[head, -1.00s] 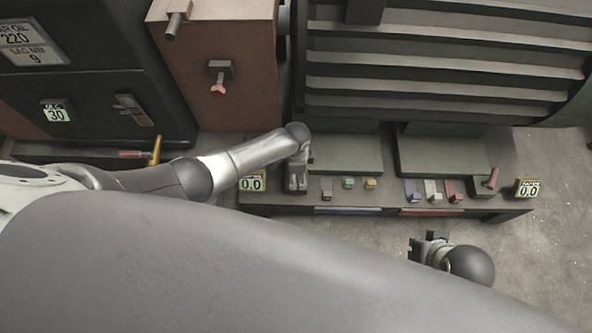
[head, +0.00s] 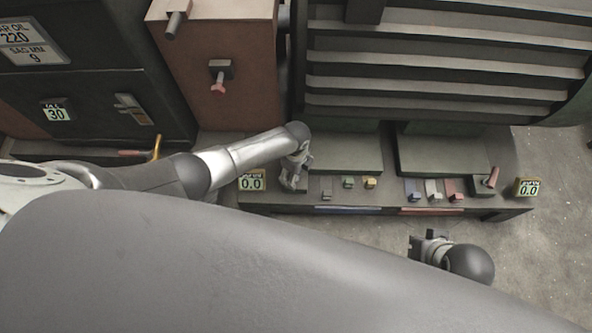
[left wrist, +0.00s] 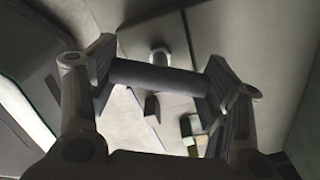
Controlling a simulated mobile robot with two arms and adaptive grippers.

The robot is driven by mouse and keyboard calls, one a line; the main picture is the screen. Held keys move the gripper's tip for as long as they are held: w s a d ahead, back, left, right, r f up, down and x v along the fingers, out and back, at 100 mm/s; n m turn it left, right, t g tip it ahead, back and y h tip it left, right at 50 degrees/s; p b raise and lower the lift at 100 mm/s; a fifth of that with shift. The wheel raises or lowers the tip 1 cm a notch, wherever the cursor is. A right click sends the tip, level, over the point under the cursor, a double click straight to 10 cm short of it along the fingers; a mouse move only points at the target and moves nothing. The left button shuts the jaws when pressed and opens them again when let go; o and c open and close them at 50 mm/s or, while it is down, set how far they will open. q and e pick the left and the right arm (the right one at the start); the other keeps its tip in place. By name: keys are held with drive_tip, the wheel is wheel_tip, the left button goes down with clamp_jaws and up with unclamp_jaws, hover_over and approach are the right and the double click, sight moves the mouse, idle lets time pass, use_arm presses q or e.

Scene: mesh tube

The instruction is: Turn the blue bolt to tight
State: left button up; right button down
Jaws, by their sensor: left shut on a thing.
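My left gripper (head: 291,183) is at the left end of the low bench, beside the left display. In the left wrist view the gripper (left wrist: 160,80) is shut on a dark grey-blue bar (left wrist: 158,77), which spans crosswise between its two fingers. I take this bar to be the handle of the blue bolt; its colour is dull in the shade. In the head view the gripper hides the bolt. The left display (head: 251,181) reads 0.0. My right gripper (head: 428,247) is in front of the bench, apart from it; its fingers are too small to judge.
Small coloured blocks (head: 370,183) line the bench. A red handle (head: 492,177) and another 0.0 display (head: 527,187) are at its right end. A brown cabinet (head: 215,60) and a large ribbed machine (head: 440,70) stand behind. Open floor (head: 555,235) lies at the right.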

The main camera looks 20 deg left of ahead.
idle(0.4)
use_arm(q)
drive_tip(key=o, duration=1)
wheel_tip(320, 180, up, 12)
idle(0.3)
drive_tip(key=shift+d, duration=0.1)
idle(0.4)
